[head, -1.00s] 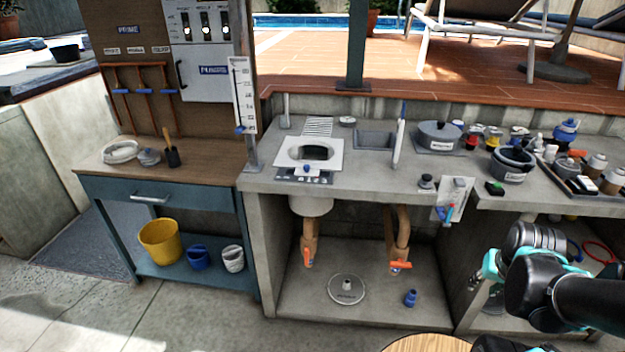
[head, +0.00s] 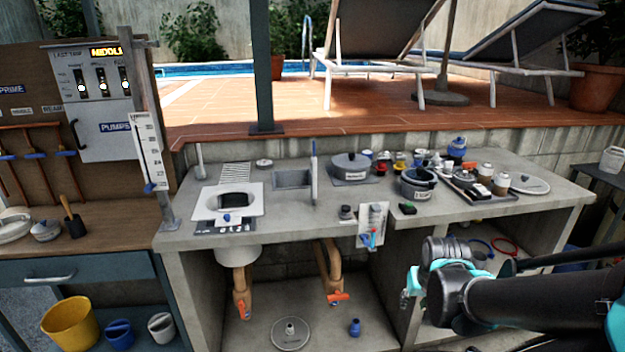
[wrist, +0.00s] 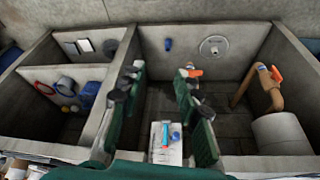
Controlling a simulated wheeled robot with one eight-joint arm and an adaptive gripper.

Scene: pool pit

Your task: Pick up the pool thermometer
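A small blue-and-red stick-like item (head: 370,238) hangs on a white card (head: 376,215) on the counter's front edge; it may be the pool thermometer, but I cannot be sure. In the wrist view the item (wrist: 165,134) and card (wrist: 158,158) show low, between my fingers in the picture, apart from them. My gripper (wrist: 160,76) is open and empty, its two dark green fingers spread. A scaled white strip (head: 150,145) with a blue marker hangs at left.
The concrete counter (head: 275,215) holds a skimmer (head: 235,203), a lidded pot (head: 350,165), a dark bowl (head: 418,180) and several small items. Below are pipes (head: 242,290), a round plate (head: 290,332) and a blue bottle (head: 355,327). Divider walls separate the bays.

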